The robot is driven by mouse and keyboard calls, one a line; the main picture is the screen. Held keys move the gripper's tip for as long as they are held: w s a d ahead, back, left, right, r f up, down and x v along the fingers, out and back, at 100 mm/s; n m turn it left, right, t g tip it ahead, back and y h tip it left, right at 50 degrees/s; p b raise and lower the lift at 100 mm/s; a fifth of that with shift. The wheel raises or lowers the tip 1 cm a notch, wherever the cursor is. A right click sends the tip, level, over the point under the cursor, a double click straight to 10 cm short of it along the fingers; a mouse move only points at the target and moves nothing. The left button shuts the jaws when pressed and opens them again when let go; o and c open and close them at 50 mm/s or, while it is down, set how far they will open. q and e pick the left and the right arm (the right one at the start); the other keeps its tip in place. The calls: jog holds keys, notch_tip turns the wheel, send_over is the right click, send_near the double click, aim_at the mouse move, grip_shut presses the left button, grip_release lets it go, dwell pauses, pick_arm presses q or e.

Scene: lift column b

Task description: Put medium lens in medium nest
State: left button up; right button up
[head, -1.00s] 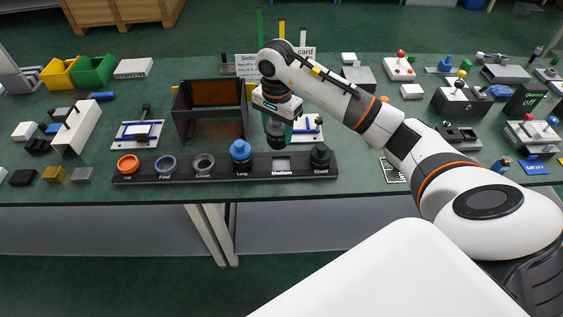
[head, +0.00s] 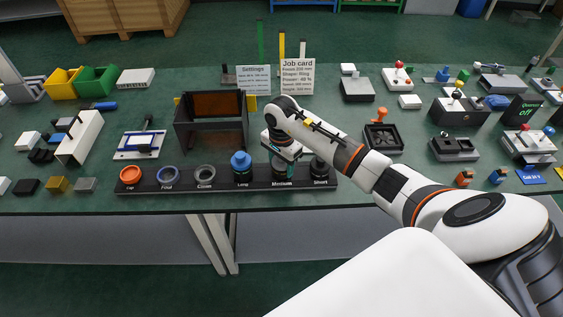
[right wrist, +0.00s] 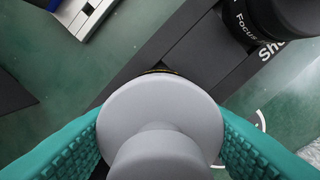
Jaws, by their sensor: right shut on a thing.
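My right gripper (head: 285,163) is over the Medium place of the black lens rack (head: 220,183). It is shut on the medium lens, whose round grey top and knob (right wrist: 160,115) fill the space between the teal fingers in the right wrist view. The lens is upright at the medium nest, above its "Medium" label. The lens hides the nest, so I cannot tell whether it is seated or just above. My left gripper is not in view.
The short lens (head: 319,167) stands close on the right; it also shows in the right wrist view (right wrist: 275,15). The blue-topped long lens (head: 241,164) stands on the left. A dark open box (head: 212,135) is behind the rack.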

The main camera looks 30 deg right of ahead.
jog(key=shift+f, duration=0.1)
jog(key=o, duration=1.6)
jog(key=shift+r, duration=0.55)
notch_tip(320, 180, up, 11)
jog(key=shift+r+b, duration=0.15)
jog(key=shift+b, duration=0.95)
